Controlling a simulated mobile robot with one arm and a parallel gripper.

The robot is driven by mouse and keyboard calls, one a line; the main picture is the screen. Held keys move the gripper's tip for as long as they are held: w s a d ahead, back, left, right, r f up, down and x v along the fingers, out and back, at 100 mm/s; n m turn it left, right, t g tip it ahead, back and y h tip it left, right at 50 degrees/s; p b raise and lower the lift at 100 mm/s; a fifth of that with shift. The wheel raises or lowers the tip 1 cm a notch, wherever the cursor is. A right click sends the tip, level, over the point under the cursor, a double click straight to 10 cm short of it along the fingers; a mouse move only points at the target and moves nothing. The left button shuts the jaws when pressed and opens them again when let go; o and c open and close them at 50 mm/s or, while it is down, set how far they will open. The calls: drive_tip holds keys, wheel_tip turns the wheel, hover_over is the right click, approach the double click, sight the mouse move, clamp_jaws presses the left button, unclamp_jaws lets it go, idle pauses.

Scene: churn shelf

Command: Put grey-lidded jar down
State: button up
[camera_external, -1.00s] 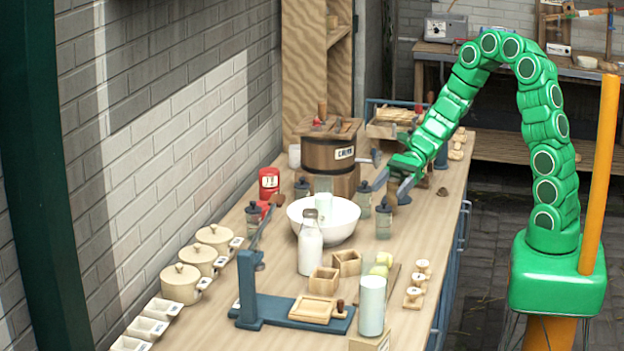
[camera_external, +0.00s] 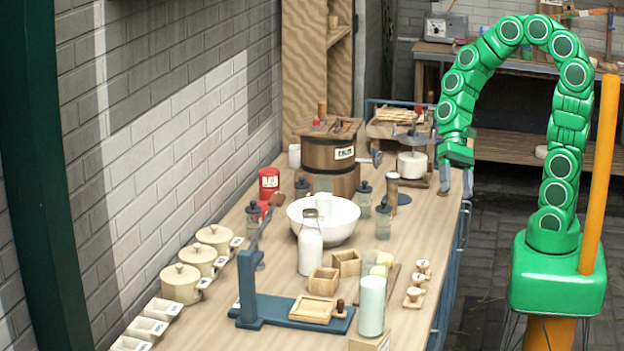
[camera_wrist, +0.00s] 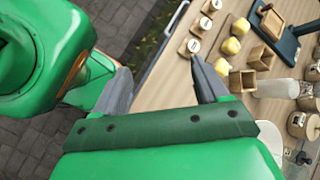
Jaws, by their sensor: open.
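A slim brown jar (camera_external: 392,191) with a pale greyish top stands upright on the workbench (camera_external: 425,240), left of my gripper. Several clear jars with dark grey lids also stand there, one right of the white bowl (camera_external: 383,222), one behind it (camera_external: 364,202). I cannot tell for sure which jar is the grey-lidded one. My gripper (camera_external: 456,190) is open and empty over the bench's right edge, apart from the jars. In the wrist view its two grey fingers (camera_wrist: 160,70) are spread with nothing between them.
A dark blue disc (camera_external: 404,199) lies beside the brown jar. A white pot (camera_external: 412,166) on a stand is left of my gripper. A wooden churn (camera_external: 328,160) and milk bottle (camera_external: 310,247) stand farther left. The bench's right strip has free room.

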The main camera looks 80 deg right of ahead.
drive_tip(key=s+d+r+n+h, duration=0.3)
drive_tip(key=s+d+n+h, duration=0.5)
drive_tip(key=s+d, duration=0.2)
drive_tip(key=shift+s+r+n, duration=0.35)
drive_tip(key=shift+s+n, duration=0.05)
drive_tip(key=shift+s, duration=0.85)
